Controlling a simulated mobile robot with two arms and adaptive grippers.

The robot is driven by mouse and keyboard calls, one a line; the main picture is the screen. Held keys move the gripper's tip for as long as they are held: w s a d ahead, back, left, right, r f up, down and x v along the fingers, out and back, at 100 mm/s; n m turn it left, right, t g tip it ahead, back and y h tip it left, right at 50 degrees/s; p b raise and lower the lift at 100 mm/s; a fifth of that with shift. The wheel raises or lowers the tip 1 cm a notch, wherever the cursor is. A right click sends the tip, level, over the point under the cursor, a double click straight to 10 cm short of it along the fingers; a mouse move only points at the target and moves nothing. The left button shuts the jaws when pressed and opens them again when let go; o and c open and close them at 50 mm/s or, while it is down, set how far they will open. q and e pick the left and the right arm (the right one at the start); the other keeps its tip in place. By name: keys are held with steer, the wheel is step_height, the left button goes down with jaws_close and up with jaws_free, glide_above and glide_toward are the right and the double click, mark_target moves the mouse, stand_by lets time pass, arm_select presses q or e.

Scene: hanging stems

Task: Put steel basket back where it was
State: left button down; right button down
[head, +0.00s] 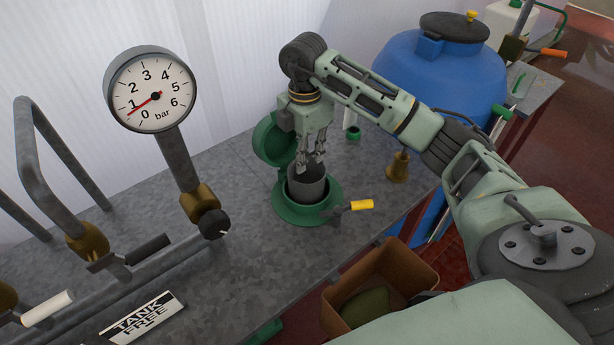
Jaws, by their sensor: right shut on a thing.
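The grey steel basket (306,188) is upright in the mouth of the round green housing (290,213) on the metal bench. Its upper part stands above the housing's rim; its lower part is hidden inside, and I cannot tell whether it is seated. My right gripper (312,170) reaches down from above and is shut on the basket at its upper edge. The housing's green lid (272,139) stands open behind and to the left. My left gripper is not in view.
A yellow-handled lever (350,208) projects from the housing's right side. A brass fitting (398,168) and a small green part (354,133) are on the bench to the right. A pressure gauge (150,90) and pipes are left. A brown bin (395,268) and blue drum (440,75) flank the bench edge.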

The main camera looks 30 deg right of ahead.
steer(key=p, duration=0.2)
glide_above(307, 178)
steer(key=s+a, duration=0.3)
steer(key=s, duration=0.1)
steer(key=f, duration=0.7)
steer(key=shift+w+d+f, duration=0.2)
steer(key=shift+d+f, duration=0.05)
steer(key=shift+b, duration=0.3)
steer(key=c, duration=1.9)
jaws_free()
steer(key=shift+f, duration=0.1)
